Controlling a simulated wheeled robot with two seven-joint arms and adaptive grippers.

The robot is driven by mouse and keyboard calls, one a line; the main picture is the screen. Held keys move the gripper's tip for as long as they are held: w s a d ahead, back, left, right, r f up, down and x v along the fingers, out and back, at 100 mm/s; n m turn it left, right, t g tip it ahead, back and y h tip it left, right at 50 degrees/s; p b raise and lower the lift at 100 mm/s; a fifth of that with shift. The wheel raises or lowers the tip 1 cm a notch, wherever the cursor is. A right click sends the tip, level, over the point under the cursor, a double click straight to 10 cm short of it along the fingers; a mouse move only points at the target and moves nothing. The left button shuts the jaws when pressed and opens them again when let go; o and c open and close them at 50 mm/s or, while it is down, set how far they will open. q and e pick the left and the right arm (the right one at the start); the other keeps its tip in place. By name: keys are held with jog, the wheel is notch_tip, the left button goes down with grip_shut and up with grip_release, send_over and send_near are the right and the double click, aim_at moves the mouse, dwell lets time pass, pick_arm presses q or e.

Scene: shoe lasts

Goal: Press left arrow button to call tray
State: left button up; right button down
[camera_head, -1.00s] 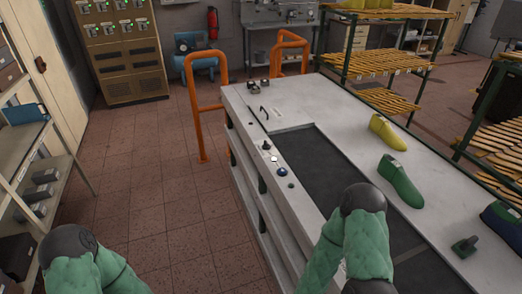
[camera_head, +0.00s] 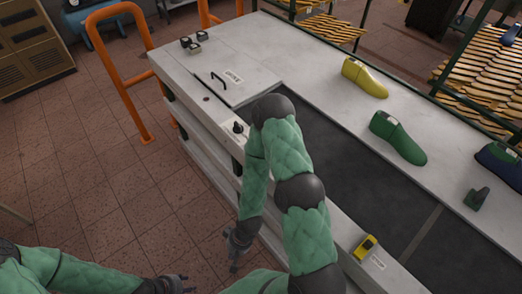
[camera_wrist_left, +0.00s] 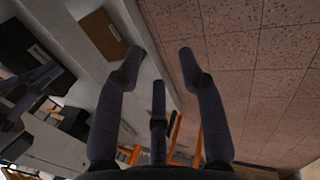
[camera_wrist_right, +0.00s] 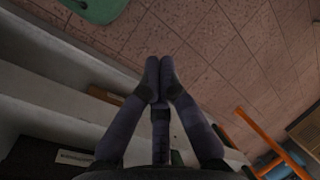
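The control panel runs along the near edge of the light workbench (camera_head: 300,62). One black knob (camera_head: 238,127) shows there. The other panel buttons are hidden behind my right arm, and I cannot make out a left arrow button. My right gripper (camera_head: 236,256) hangs beside the bench, below its top edge. In the right wrist view its fingertips (camera_wrist_right: 159,68) are together with nothing between them. My left gripper (camera_head: 178,286) is low at the bottom of the head view, away from the bench. In the left wrist view its fingers (camera_wrist_left: 163,60) are apart and empty.
A dark belt (camera_head: 345,165) is sunk into the bench top. A yellow last (camera_head: 363,78) and a green last (camera_head: 398,138) stand behind it. A small yellow object (camera_head: 365,246) lies on the near rim. An orange rail (camera_head: 128,85) stands left of the bench.

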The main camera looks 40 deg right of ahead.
pick_arm(q)
jog(key=shift+s+r, duration=0.1)
jog(key=shift+s, duration=0.1)
pick_arm(e)
jog(key=shift+s, duration=0.2)
pick_arm(q)
jog(key=o, duration=0.4)
jog(key=shift+o, duration=1)
notch_tip(320, 180, up, 5)
jog(key=p, duration=0.5)
jog(key=shift+w+r, duration=0.1)
jog(key=shift+r, duration=0.05)
pick_arm(e)
jog(key=w+d+r+m+t+p, duration=0.3)
jog(key=w+d+r+t+p, duration=0.15)
jog(key=w+d+r, duration=0.9)
pick_arm(q)
notch_tip(320, 180, up, 12)
jog(key=p, duration=0.8)
pick_arm(e)
jog(key=w+d+r+m+t+h, duration=0.1)
jog(key=d+r+t, duration=0.3)
jog(key=d+r, duration=1.1)
notch_tip(320, 180, up, 3)
jog(key=shift+w+r+h, duration=0.1)
jog(key=shift+w+h, duration=0.5)
jog(key=shift+w, duration=0.05)
